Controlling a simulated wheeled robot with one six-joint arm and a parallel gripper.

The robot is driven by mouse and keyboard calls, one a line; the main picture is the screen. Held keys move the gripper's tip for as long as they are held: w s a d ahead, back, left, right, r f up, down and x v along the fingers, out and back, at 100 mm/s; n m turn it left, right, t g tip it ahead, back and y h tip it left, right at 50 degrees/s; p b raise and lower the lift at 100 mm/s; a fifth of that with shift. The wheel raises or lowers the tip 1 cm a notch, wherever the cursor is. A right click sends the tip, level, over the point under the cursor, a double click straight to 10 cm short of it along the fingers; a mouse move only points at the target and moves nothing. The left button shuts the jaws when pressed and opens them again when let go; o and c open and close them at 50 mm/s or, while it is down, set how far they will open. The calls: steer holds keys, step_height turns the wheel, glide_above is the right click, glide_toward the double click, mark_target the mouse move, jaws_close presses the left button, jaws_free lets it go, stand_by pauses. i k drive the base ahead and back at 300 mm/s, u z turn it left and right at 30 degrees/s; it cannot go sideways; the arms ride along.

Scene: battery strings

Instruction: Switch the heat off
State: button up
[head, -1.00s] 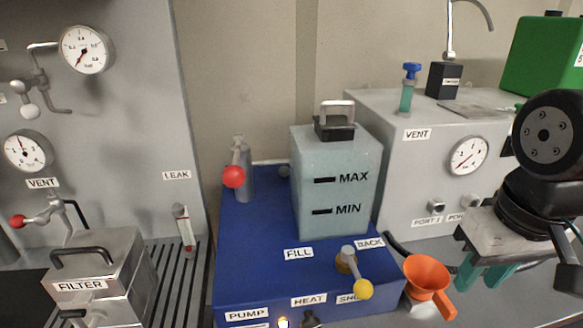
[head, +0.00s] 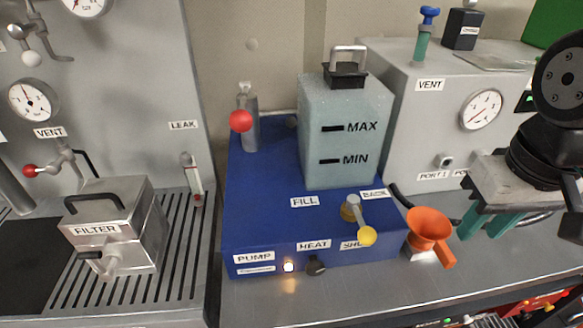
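The blue unit (head: 265,215) stands in the middle of the bench in the head view. On its front face, under the HEAT label (head: 313,245), is a black knob (head: 316,266). Its exact setting is too small to tell. A small lamp (head: 288,267) glows left of the knob, near the PUMP label (head: 254,257). My gripper (head: 489,224) is at the right, well apart from the knob. Its two teal fingers are spread with nothing visible between them.
An orange funnel (head: 428,228) sits between the blue unit and my gripper. A yellow-tipped valve lever (head: 366,236) stands above the knob's right. A translucent tank (head: 345,130) rises on the unit. The bench strip in front of the unit is clear.

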mark_target(315, 268)
steer(key=u, duration=0.1)
steer(key=k, duration=0.55)
steer(key=u, duration=0.7)
steer(key=k, duration=0.95)
steer(key=z, duration=1.05)
steer(key=i, duration=0.5)
